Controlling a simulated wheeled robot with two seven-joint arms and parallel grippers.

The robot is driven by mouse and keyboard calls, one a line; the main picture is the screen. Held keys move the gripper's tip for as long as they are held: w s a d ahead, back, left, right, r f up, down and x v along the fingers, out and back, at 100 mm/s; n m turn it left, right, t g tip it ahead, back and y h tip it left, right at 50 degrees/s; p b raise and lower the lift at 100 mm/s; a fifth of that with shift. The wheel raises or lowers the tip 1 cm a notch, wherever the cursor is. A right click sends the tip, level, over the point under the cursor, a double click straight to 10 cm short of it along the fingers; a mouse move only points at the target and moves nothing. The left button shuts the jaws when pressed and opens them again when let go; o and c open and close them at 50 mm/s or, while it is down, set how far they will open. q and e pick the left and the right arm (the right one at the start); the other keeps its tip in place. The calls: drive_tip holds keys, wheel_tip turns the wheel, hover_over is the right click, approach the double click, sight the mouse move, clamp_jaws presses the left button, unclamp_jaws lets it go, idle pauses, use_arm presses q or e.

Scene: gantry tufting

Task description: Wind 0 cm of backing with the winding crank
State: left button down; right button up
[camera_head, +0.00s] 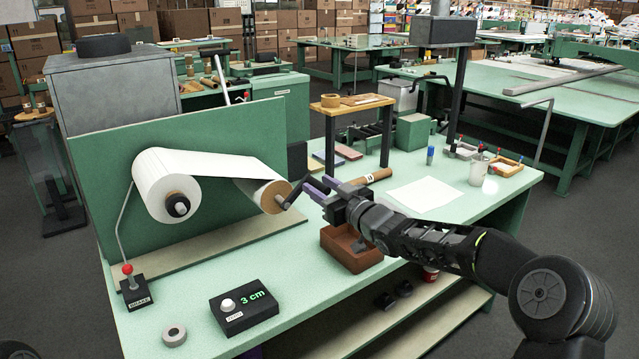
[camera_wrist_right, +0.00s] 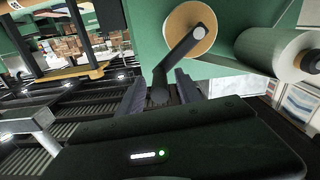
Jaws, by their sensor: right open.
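The winding crank (camera_head: 292,191) is a dark arm on the end of the wood-cored take-up roll (camera_head: 270,195). White backing (camera_head: 212,166) runs to it from the large white roll (camera_head: 150,190). My right gripper (camera_head: 318,189) is open at the crank's handle end. In the right wrist view the crank arm (camera_wrist_right: 183,54) reaches down from the roll, and its handle end lies between the open fingers (camera_wrist_right: 160,92); I cannot tell whether they touch it. The black counter box (camera_head: 243,306) reads 3 cm. My left gripper is not in view.
A red-knobbed brake lever (camera_head: 130,285) stands at the table's left. A brown open box (camera_head: 345,248) sits below my right gripper. A tape roll (camera_head: 174,335) lies near the front edge.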

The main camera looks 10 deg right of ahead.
drive_tip(key=shift+w+a, duration=0.15)
drive_tip(key=shift+w, duration=0.15)
clamp_jaws()
idle(0.3)
idle(1.0)
